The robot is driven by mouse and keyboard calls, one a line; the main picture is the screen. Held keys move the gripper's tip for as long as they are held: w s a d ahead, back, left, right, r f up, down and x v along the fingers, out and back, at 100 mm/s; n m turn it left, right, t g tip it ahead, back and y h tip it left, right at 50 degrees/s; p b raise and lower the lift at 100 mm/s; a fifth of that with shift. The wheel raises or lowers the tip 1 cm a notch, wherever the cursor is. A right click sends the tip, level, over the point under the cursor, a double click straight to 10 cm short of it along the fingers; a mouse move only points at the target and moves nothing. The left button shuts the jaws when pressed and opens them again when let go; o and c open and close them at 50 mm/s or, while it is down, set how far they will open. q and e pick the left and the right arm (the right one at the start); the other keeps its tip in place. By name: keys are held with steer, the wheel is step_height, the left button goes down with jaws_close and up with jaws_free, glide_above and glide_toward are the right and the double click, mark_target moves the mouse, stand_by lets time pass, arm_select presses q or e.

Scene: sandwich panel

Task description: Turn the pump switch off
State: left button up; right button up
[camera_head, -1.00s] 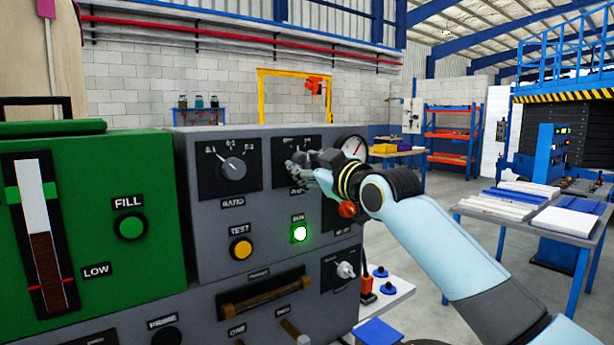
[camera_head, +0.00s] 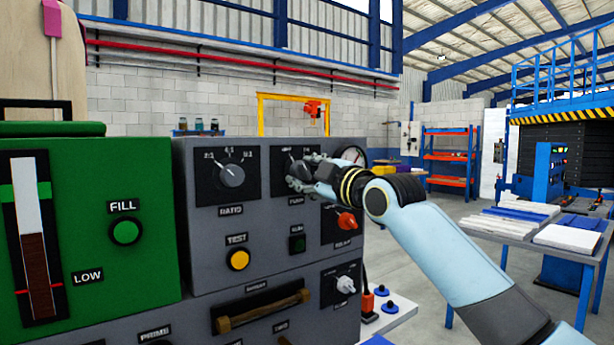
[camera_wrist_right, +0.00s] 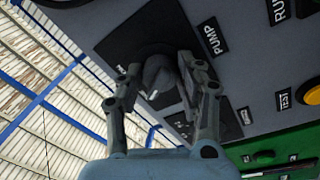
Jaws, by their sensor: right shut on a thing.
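The pump switch (camera_wrist_right: 158,78) is a dark rotary knob on a black plate above the label PUMP. In the right wrist view it sits between the two fingers of my right gripper (camera_wrist_right: 160,90), which is shut on it. In the head view my right gripper (camera_head: 305,172) reaches the panel (camera_head: 275,225) from the right and hides much of the knob. The RUN lamp (camera_head: 297,243) below the switch is dark. My left gripper is not in view.
The ratio knob (camera_head: 231,175) is left of the pump switch. A yellow TEST button (camera_head: 238,259), a red-orange knob (camera_head: 346,221) and a round gauge (camera_head: 353,156) are close by. A green tank unit (camera_head: 140,220) with a FILL button stands at the left.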

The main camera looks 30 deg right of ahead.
steer(key=o, duration=1.1)
steer(key=shift+o, duration=0.2)
steer(key=s+d, duration=0.1)
steer(key=s, duration=1.1)
steer(key=shift+f, duration=0.4)
